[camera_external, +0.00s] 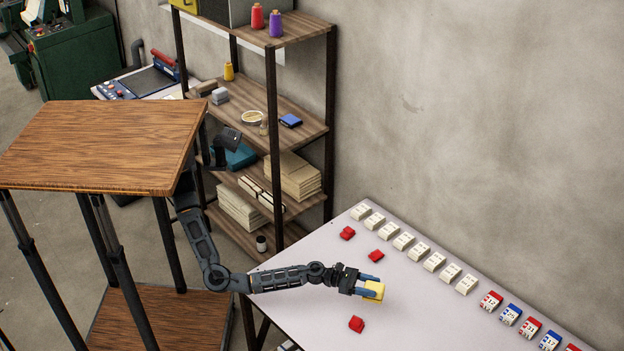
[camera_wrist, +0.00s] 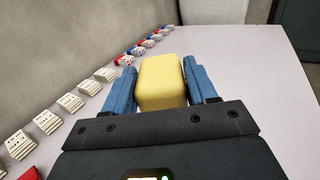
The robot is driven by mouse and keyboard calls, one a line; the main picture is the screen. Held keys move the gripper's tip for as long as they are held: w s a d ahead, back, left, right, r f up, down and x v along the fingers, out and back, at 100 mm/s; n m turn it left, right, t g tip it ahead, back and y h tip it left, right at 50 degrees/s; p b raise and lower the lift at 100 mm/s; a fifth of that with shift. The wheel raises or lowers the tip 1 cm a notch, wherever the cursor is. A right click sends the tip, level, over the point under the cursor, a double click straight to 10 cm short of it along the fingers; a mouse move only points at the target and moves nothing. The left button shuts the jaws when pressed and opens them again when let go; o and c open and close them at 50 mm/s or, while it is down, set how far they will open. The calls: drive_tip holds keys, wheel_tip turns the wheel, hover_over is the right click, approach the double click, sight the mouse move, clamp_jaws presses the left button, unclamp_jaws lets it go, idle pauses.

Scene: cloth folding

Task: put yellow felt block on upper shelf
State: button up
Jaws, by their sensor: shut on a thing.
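The yellow felt block (camera_external: 374,290) is between the blue fingers of my gripper (camera_external: 369,284), over the white table. In the wrist view the yellow felt block (camera_wrist: 161,80) fills the space between the two blue fingers of my gripper (camera_wrist: 162,88), which is shut on it. Whether the block touches the table is hard to tell. The shelf rack stands at the back; its upper shelf (camera_external: 300,28) is a wood board holding a red spool (camera_external: 257,16) and a purple spool (camera_external: 275,24).
A middle shelf (camera_external: 250,95) carries small items. A wooden-topped table (camera_external: 100,140) stands at left.

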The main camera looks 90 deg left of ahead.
drive_tip(key=s+a+f+n+y, duration=0.2)
drive_tip(key=s+a+f+y, duration=0.1)
drive_tip(key=s+a, duration=0.85)
drive_tip(key=s+a+f+n+y, duration=0.1)
drive_tip(key=s+a+f+y, duration=0.1)
drive_tip(key=s+a, duration=0.95)
drive_tip(key=w+a+f+m+h+p, duration=0.2)
drive_tip(key=a+h+p, duration=0.3)
drive_tip(key=p, duration=0.6)
drive_tip(key=shift+a+f+m, duration=0.55)
drive_tip(key=shift+a+m, duration=0.05)
drive_tip(key=shift+a, duration=0.55)
drive_tip(key=shift+d, duration=0.1)
